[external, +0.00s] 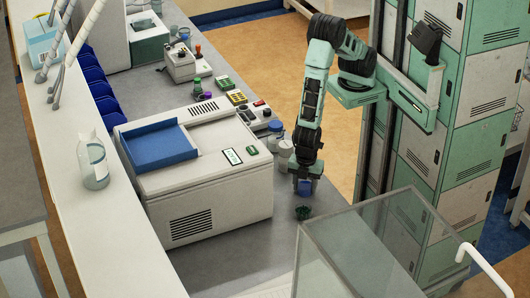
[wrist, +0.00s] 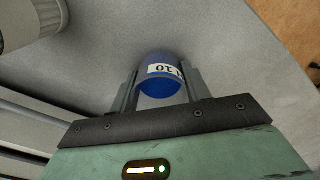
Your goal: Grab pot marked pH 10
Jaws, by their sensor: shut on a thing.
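A small blue pot (wrist: 160,88) sits between the two fingers of my gripper (wrist: 162,92) in the wrist view. A white label on it shows "10"; the rest of the label is partly cut off from sight. The fingers are shut on the pot's sides. In the external view my gripper (external: 304,184) points down at the grey bench (external: 225,270), with the blue pot (external: 305,187) under it. I cannot tell whether the pot touches the bench.
A dark green pot (external: 303,212) stands just in front of my gripper. A large white machine (external: 210,190) with a blue tray stands to the left. Other pots (external: 275,125) stand behind. A glass-sided box (external: 370,245) is at the front right.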

